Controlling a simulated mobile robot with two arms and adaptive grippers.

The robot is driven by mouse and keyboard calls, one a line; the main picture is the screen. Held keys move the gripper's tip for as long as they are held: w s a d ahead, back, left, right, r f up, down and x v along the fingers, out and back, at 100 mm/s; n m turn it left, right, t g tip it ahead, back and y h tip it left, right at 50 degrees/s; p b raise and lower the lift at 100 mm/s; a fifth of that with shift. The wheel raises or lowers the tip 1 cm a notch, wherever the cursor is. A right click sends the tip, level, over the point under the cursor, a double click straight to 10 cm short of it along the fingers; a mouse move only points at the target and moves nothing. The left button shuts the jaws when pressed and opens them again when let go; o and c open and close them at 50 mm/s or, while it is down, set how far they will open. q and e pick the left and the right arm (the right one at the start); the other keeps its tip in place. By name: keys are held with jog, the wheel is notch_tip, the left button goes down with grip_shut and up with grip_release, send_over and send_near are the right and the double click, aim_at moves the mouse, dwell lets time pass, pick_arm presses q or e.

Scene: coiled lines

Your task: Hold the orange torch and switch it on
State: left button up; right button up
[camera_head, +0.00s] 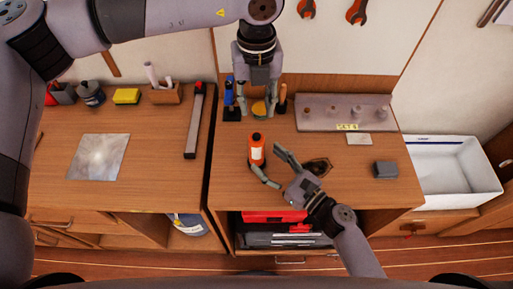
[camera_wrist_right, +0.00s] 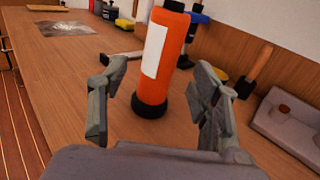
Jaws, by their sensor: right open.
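The orange torch (camera_head: 256,149) stands upright near the middle of the right-hand bench, with a white label and a dark top. In the right wrist view the torch (camera_wrist_right: 172,70) shows a black foot and stands between my fingers. My right gripper (camera_head: 264,160) is open beside it, one finger on each side; its fingers (camera_wrist_right: 161,75) show a gap to the torch. The torch's switch cannot be made out. My left gripper (camera_head: 256,110) points down behind the torch near the back of the bench, fingers apart, with nothing seen held.
A blue-handled tool (camera_head: 229,97) and an orange-handled tool (camera_head: 282,98) stand beside my left gripper. A grey rack (camera_head: 343,114) lies at the back right, a dark grey block (camera_head: 385,170) at the right. A white basin (camera_head: 455,185) is farther right. A gap separates the benches.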

aim_at(262, 155)
jog(key=shift+x, duration=2.7)
jog(key=shift+c, duration=0.3)
grip_shut()
pick_arm(q)
grip_shut()
